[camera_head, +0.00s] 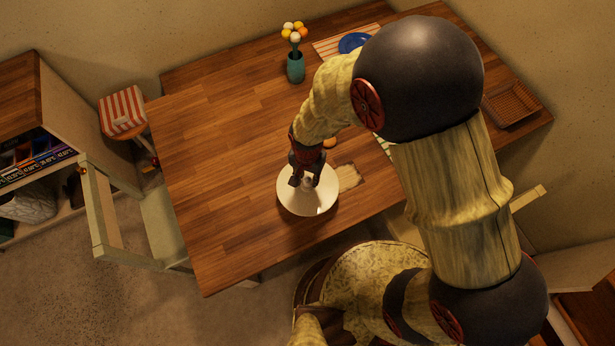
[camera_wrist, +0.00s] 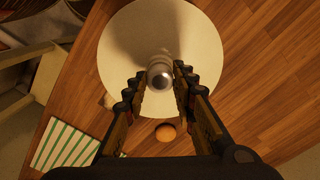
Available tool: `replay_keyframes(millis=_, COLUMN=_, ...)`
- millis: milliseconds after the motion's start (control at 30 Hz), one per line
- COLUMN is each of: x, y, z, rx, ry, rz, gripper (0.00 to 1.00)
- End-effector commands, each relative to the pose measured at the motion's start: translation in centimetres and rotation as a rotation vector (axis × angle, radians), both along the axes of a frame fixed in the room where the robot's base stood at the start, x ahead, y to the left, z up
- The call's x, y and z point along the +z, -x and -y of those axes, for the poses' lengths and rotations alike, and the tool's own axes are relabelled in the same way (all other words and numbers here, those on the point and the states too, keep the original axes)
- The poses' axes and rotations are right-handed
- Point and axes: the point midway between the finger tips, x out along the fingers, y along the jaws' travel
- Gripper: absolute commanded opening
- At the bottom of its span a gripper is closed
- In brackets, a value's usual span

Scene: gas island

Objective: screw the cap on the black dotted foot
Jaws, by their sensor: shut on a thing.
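A wide pale round disc (camera_head: 294,203) is at the table's near side, below my gripper (camera_head: 306,178). In the wrist view the disc (camera_wrist: 125,50) fills the upper middle. A small rounded grey knob (camera_wrist: 160,76) shows in front of the disc's middle, between my fingertips (camera_wrist: 158,85). My gripper is shut on this knob from above. I cannot tell whether the knob and disc are one piece, or which is the cap. No black dotted foot can be made out; anything under the disc is hidden.
The wooden table (camera_head: 215,170) is clear left of the disc. A small wooden board (camera_head: 349,177) lies right of it, an orange round thing (camera_wrist: 166,133) close by. A teal vase (camera_head: 295,68), blue plate (camera_head: 353,42) and basket (camera_head: 511,104) stand farther back. A chair (camera_head: 110,222) stands left.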

Motion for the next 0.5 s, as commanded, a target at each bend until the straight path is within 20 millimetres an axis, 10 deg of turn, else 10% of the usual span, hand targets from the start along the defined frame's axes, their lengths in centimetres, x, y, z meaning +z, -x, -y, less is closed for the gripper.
replay_keyframes(millis=500, x=0.02, y=0.01, z=-0.08, rx=-0.224, ry=0.001, rz=-0.001, gripper=0.0)
